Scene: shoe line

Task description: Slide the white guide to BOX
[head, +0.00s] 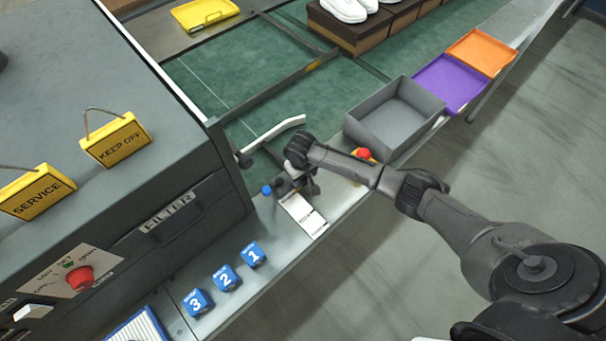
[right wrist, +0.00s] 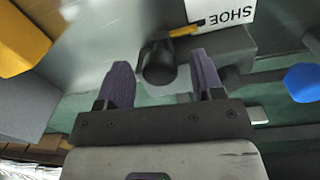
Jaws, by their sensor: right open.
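The white guide (head: 278,132) is a bent white bar lying over the green belt, left of my right gripper. My right gripper (head: 298,186) is over the metal ledge beside the belt, next to a white label plate (head: 302,214) whose print is too small to read. In the right wrist view the gripper (right wrist: 160,78) is open, with a dark round knob (right wrist: 158,63) between or just beyond its fingers. A yellow pointer (right wrist: 184,30) by the knob is next to the word SHOE on the plate (right wrist: 225,14). I cannot tell whether the fingers touch the knob.
A blue knob (head: 267,190) is close left of the gripper. A red button (head: 364,153) on yellow and a grey bin (head: 398,118) are to the right. Numbered blue blocks (head: 226,278) line the ledge. A dark machine (head: 150,215) stands left.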

